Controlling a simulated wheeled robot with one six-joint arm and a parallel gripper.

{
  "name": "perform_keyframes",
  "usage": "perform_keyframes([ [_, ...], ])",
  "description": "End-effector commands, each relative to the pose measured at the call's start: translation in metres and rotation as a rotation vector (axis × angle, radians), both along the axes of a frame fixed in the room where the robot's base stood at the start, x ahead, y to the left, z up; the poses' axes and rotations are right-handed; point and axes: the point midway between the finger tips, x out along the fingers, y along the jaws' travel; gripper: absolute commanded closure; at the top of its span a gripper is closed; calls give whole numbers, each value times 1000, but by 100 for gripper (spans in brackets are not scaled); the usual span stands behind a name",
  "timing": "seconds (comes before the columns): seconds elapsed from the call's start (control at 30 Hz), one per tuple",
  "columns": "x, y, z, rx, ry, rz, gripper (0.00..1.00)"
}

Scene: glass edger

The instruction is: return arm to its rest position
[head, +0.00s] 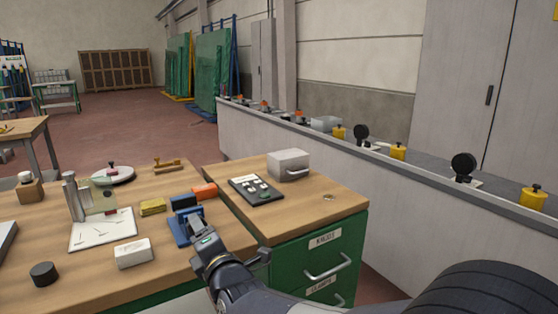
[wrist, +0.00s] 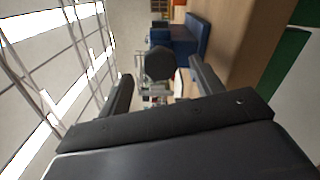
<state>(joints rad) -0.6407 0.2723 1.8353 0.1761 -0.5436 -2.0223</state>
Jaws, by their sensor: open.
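My gripper (head: 197,228) shows in the head view low over the workbench (head: 95,258), in front of a blue block-like holder (head: 180,230). The gripper hides part of that holder. In the wrist view my gripper (wrist: 160,85) has its two dark fingers apart. A dark round knob-like thing (wrist: 159,62) shows beyond the fingertips, and a blue object (wrist: 180,38) is beyond it. I see nothing held between the fingers.
A green drawer cabinet (head: 350,250) with a wooden top stands right of the gripper, bearing a grey box (head: 288,164) and a dark control pad (head: 256,189). A white block (head: 133,253) and a black puck (head: 43,273) lie on the bench. A long grey machine (head: 300,152) runs behind.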

Motion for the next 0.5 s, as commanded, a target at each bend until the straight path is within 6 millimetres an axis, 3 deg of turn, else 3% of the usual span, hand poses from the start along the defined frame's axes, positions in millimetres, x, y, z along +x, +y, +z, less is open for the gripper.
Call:
perform_keyframes([
  [0.4, -62, -38, 1, 0, 0, 1, 37],
  [0.5, -69, -42, -1, -2, 1, 0, 37],
])
